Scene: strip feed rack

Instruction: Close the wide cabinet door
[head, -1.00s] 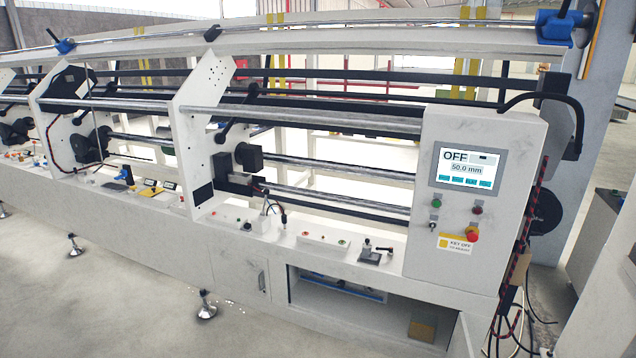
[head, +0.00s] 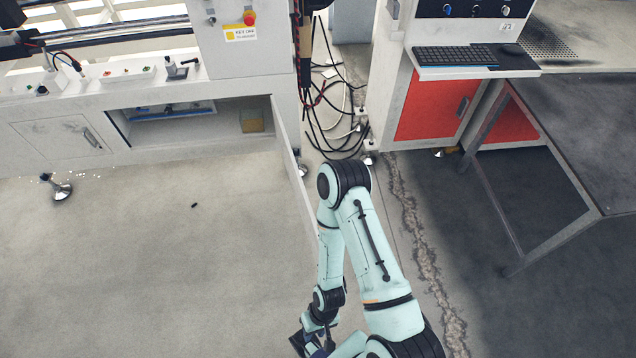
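The wide cabinet door (head: 289,148) stands open, swung out toward me from the right side of the cabinet opening. I see it nearly edge-on, as a narrow pale panel. The open cabinet (head: 190,133) is in the white machine's base, left of the door. My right arm reaches in from the bottom, just right of the door, with its elbow near the door's near end. My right gripper (head: 308,343) is low at the bottom edge, nearer me than the door and apart from it. Its fingers are small and partly cut off. My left gripper is out of view.
A brown box (head: 252,121) sits inside the cabinet. A smaller shut door (head: 62,139) is to its left. Cables (head: 333,125) hang to the floor right of the door. A red-fronted cabinet (head: 432,106) and a dark table (head: 590,120) stand right.

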